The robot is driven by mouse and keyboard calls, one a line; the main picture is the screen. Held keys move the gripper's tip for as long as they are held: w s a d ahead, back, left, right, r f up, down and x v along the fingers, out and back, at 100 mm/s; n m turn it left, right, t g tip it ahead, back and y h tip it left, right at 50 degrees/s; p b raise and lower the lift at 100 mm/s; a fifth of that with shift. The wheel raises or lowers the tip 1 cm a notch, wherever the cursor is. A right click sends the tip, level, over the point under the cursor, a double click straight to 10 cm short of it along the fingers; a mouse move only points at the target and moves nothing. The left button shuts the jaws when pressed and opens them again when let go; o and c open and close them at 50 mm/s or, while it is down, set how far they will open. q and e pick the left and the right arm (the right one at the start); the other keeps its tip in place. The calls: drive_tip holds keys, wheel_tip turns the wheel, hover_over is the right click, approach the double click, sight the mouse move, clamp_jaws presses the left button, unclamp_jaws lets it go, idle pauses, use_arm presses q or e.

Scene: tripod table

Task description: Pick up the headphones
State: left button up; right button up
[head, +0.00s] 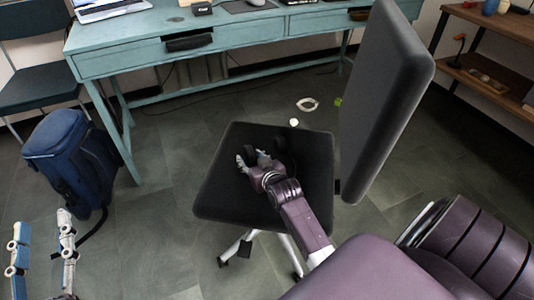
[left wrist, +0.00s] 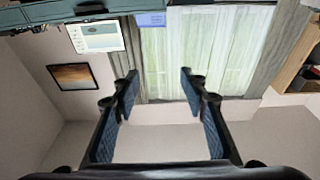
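Dark headphones (head: 281,144) lie on the black seat of the office chair (head: 225,190); they blend with the seat, and the arm partly hides them. My right gripper (head: 252,159) is down at the seat, with its fingers on either side of a dark part that looks like an ear cup. Whether the fingers press on it I cannot tell. My left gripper (head: 42,235) is at the lower left of the head view, far from the headphones. It is open and empty; its spread fingers also show in the left wrist view (left wrist: 158,85).
The chair's tilted backrest (head: 390,95) rises right of the seat. A teal desk (head: 135,52) stands behind. A blue backpack (head: 75,160) is on the floor at left, near my left gripper. A wooden shelf (head: 490,85) is at right. White and green bits lie on the floor behind the chair.

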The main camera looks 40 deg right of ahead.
clamp_jaws()
drive_tip(key=shift+r, duration=0.15)
